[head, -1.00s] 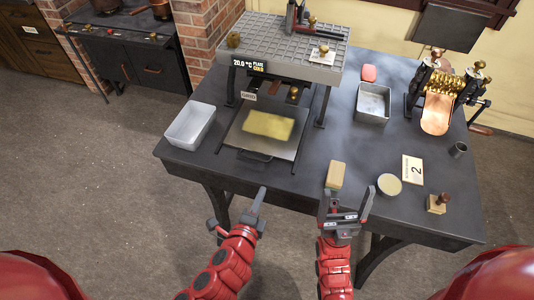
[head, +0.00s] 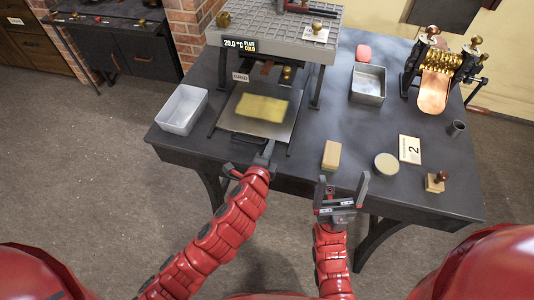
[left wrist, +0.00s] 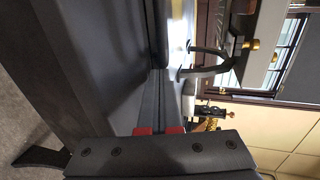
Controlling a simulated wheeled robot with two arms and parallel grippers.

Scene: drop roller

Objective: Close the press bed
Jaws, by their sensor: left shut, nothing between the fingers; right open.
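The press bed (head: 233,122) is a flat grey plate slid out from under the press, with a yellow sheet (head: 262,107) lying on it. My left gripper (head: 267,149) is shut and empty at the bed's front edge, where it hides most of the bed's handle. My right gripper (head: 343,189) is open and empty, in front of the table's front edge.
The press top (head: 270,35) stands on legs over the bed's rear. A white tray (head: 183,109) is left of the bed.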

